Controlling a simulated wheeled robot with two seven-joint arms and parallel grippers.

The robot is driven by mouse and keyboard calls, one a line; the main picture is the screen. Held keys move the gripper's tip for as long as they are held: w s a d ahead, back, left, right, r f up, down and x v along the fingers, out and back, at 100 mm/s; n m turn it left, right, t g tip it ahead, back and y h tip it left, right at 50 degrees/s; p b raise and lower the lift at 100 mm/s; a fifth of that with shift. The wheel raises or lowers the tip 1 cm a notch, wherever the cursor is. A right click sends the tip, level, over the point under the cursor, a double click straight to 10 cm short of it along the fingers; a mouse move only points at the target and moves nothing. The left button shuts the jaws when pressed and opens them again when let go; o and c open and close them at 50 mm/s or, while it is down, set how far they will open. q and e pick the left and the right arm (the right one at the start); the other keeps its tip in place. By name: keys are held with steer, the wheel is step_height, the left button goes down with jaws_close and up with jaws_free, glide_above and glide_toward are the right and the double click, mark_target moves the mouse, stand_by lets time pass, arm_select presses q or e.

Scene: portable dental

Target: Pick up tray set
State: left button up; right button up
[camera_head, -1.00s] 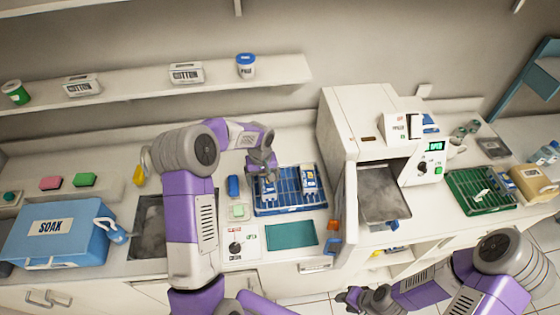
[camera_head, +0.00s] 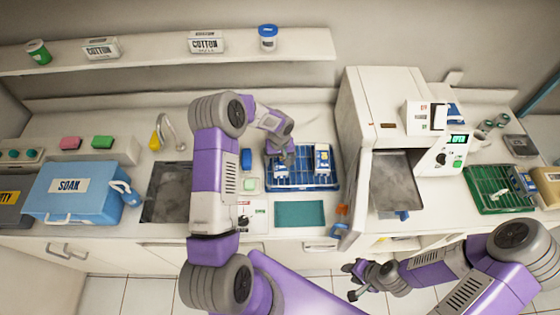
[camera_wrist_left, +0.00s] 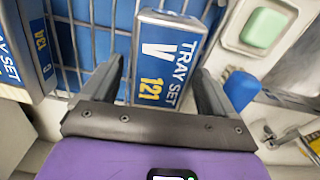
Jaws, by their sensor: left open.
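A blue wire rack (camera_head: 303,184) on the counter holds two tray sets, boxes with blue and white faces. One tray set (camera_head: 322,158) stands at the rack's right side. The other, marked "TRAY SET V 121" in the left wrist view (camera_wrist_left: 165,62), is mostly hidden by my left gripper (camera_head: 281,157) in the head view. My left gripper (camera_wrist_left: 158,85) is open, with its fingers on either side of that box and gaps visible. My right gripper (camera_head: 351,281) is low in front of the counter, empty, its fingers apart.
A white sterilizer with an open chamber (camera_head: 398,180) stands right of the rack. A green rack (camera_head: 496,188) is further right. A sink (camera_head: 165,192) and blue SOAK box (camera_head: 72,188) are left. A teal mat (camera_head: 300,214) lies in front.

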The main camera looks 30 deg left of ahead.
arm_select(q)
steer(key=shift+c, duration=0.3)
steer(key=c, duration=1.2)
steer(key=shift+o, duration=0.2)
step_height(320, 180, up, 10)
steer(key=shift+r+b, duration=0.1)
steer(key=shift+b, duration=0.45)
step_height(320, 180, up, 15)
steer(key=p, duration=0.6)
